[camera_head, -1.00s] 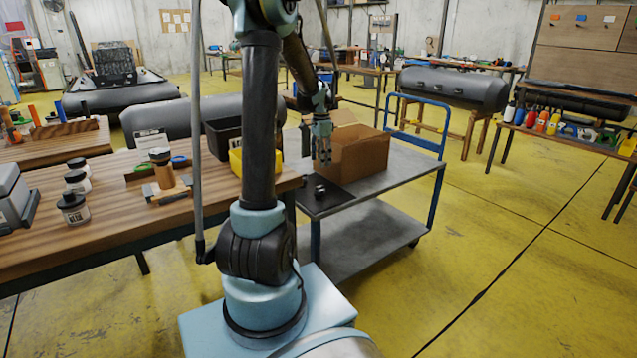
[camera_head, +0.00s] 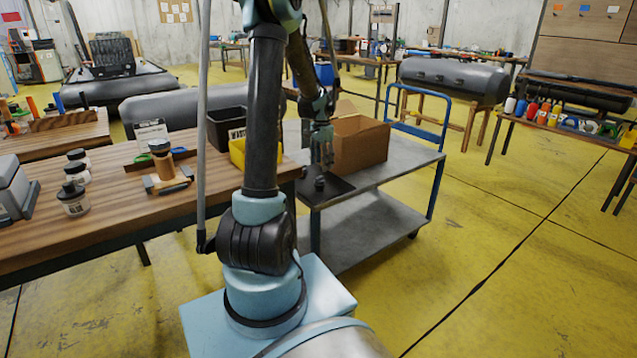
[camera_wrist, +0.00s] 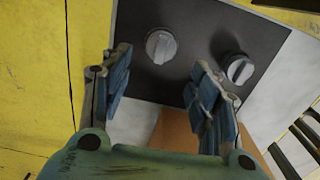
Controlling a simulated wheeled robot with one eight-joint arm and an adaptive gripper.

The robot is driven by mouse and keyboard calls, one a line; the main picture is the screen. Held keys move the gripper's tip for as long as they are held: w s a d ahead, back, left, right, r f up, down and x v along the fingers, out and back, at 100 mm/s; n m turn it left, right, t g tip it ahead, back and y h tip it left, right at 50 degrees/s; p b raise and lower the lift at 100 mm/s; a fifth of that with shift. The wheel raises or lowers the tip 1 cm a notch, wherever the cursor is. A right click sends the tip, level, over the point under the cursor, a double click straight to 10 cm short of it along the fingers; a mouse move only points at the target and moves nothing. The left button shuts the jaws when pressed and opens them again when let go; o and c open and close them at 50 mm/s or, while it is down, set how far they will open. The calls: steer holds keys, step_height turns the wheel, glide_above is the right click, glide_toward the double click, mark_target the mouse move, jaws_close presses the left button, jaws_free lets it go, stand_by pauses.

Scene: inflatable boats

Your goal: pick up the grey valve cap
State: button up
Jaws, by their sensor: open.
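A grey round valve cap (camera_wrist: 161,46) with a raised bar across its top sits on a dark mat (camera_wrist: 188,18) in the wrist view. A second round cap (camera_wrist: 239,69), with a pale grey top, sits on the same mat to its right, partly in shadow. My gripper (camera_wrist: 160,66) is open and empty. Its two fingers appear on either side of the first cap in the picture, with no contact visible. In the head view, my gripper (camera_head: 321,165) hangs just above the caps on the mat (camera_head: 340,188), and the caps are small and hard to separate there.
The mat lies on a grey cart (camera_head: 385,178) with a blue handle. An open cardboard box (camera_head: 360,147) stands close behind and right of my gripper. A wooden workbench (camera_head: 110,215) with jars and a yellow bin (camera_head: 240,152) is on the left.

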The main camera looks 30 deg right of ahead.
mark_target(320, 180)
steer(key=shift+f, duration=3.2)
steer(key=c, duration=0.7)
